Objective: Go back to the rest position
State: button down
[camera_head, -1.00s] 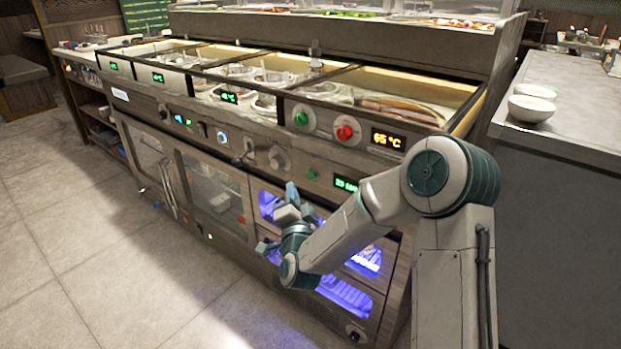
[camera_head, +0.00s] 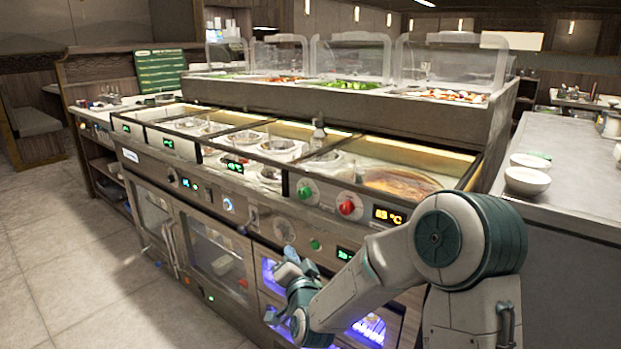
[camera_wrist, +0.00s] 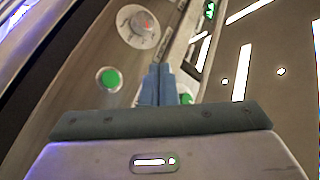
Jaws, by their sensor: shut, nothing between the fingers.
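My gripper (camera_head: 281,262) hangs low in front of the counter's front panel in the head view, with my arm folded down at the right. In the wrist view my gripper (camera_wrist: 158,72) has its two blue-grey fingers together with nothing between them. Behind the fingers the wrist view shows the front panel with a round metal knob (camera_wrist: 138,27) and a green button (camera_wrist: 109,78). I cannot tell exactly how far the fingertips are from the panel.
The heated sauce counter (camera_head: 290,210) stands close in front of my arm, with open wells on top. White bowls (camera_head: 527,181) sit on the right worktop (camera_head: 575,200). Clear guards (camera_head: 350,58) cover the food trays behind. The tiled floor (camera_head: 90,270) at left is free.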

jog(key=s+d+r+n+g+p, duration=0.3)
jog(key=s+r+n+g+p, duration=0.15)
jog(key=r+p, duration=0.4)
jog(key=s+d+r+g+h+p, duration=0.1)
jog(key=s+d+r+g+p, duration=0.2)
jog(key=s, duration=0.6)
jog(key=s+d+r+n+g+h+p, duration=0.1)
jog(key=s+d+r+g+p, duration=0.3)
jog(key=s+d+r+p, duration=0.4)
jog(key=s+d+r+g+h+p, duration=0.2)
jog(key=s+d+r+g+p, duration=0.1)
jog(key=s+d+r+p, duration=0.2)
jog(key=s+r+p, duration=0.2)
jog(key=s+r, duration=0.2)
jog(key=shift+s+d+r+n+g, duration=0.15)
jog(key=shift+s+r+n+g, duration=0.15)
jog(key=shift+s+n+g, duration=0.05)
dwell(1.6)
